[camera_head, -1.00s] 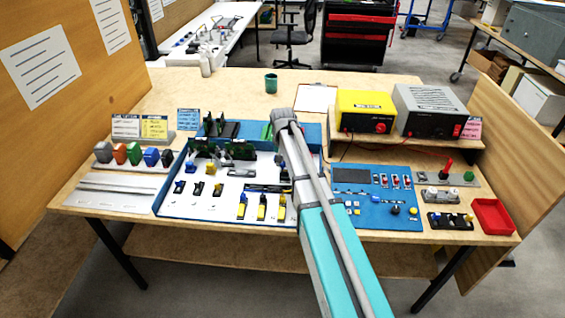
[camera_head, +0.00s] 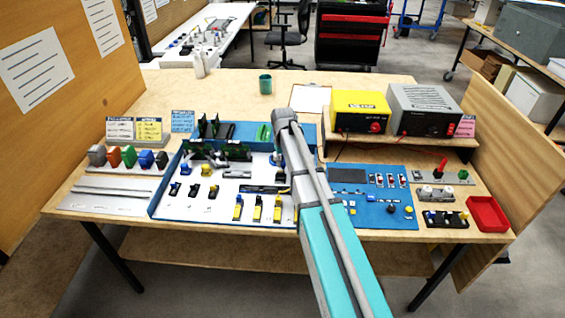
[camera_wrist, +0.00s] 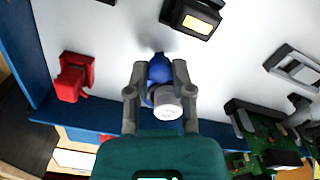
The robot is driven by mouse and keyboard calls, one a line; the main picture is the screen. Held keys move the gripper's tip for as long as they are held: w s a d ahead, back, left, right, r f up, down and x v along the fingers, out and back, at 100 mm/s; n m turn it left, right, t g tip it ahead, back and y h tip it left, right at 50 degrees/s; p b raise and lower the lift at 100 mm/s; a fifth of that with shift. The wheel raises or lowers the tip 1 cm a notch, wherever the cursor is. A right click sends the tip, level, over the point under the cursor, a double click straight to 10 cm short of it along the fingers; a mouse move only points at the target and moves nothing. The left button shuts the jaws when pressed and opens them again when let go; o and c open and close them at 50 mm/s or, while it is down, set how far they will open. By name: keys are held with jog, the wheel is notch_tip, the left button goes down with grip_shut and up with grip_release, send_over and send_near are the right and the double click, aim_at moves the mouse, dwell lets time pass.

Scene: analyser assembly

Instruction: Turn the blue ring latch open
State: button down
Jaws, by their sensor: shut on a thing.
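In the wrist view the blue ring latch (camera_wrist: 160,69) sits on the white panel, between my gripper's (camera_wrist: 160,76) two grey fingers. The fingers are closed in on it from both sides. A pale grey round cap (camera_wrist: 166,102) is in front of the blue part, nearer the wrist, and hides some of it. I cannot tell how far the ring is turned. In the head view my arm covers this spot, and my fingertips are hidden behind it.
A red clamp-like part (camera_wrist: 72,77) stands left, a black block with a yellow label (camera_wrist: 194,15) beyond, and a grey frame (camera_wrist: 293,68) right. Green circuit boards (camera_wrist: 268,140) are close at lower right. A blue wall (camera_wrist: 98,117) edges the white panel.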

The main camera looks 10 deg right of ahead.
jog(key=shift+c, duration=2.4)
grip_release()
jog(key=shift+a+m, duration=0.1)
jog(key=shift+m, duration=0.2)
jog(key=shift+a+m, duration=0.45)
jog(key=shift+m, duration=0.5)
jog(key=shift+a+m, duration=0.4)
jog(key=shift+m, duration=0.55)
jog(key=shift+a+r+p, duration=0.1)
jog(key=shift+r+p, duration=0.15)
jog(key=shift+p, duration=0.05)
notch_tip(320, 180, up, 14)
jog(key=p, duration=1.4)
jog(key=s+a+r+n+p, duration=0.1)
jog(key=s, duration=1.1)
jog(key=s+r+n+p, duration=0.2)
jog(key=s, duration=1)
jog(key=shift+s+a, duration=0.2)
jog(key=shift+a, duration=0.15)
